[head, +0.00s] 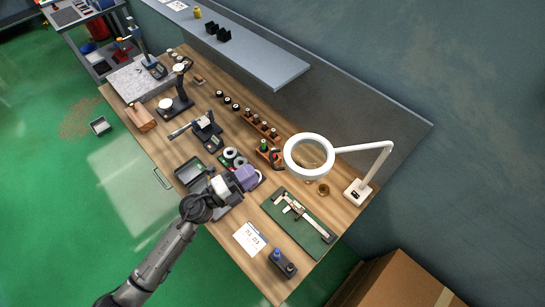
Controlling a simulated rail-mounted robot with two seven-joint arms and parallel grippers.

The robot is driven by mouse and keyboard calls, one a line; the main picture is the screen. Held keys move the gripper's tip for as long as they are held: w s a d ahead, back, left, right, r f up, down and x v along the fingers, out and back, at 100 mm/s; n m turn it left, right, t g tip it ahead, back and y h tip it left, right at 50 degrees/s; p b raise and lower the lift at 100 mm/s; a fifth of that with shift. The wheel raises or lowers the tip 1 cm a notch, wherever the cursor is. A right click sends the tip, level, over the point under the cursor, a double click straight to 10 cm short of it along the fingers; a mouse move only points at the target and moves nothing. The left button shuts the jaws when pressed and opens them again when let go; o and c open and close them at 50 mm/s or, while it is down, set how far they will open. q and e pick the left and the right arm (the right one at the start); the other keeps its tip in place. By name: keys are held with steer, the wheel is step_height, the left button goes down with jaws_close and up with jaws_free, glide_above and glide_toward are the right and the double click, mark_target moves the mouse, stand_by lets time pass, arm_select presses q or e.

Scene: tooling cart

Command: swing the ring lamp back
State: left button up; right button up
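The ring lamp has a white ring head (289,153) that hangs over the right part of the wooden bench. Its white jointed arm (365,148) runs right from the ring, then bends down to a white base (356,192) at the bench's right back edge. My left gripper (246,179) is over the front middle of the bench, left of and apart from the lamp ring. A purple block-like shape shows at its tip; I cannot tell whether the fingers are open or shut. My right gripper is not in view.
A green mat (318,246) with a caliper lies below the ring. A wooden rack (259,126) of small parts stands to its left. A grey shelf (270,70) runs along the back wall. A cardboard box (400,285) stands beyond the bench's right end.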

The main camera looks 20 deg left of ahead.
mark_target(272, 160)
arm_select(q)
steer(key=p+x, duration=0.1)
steer(key=x, duration=0.6)
steer(key=shift+w+d, duration=0.25)
steer(key=shift+w, duration=0.05)
steer(key=shift+c, duration=0.3)
jaws_close()
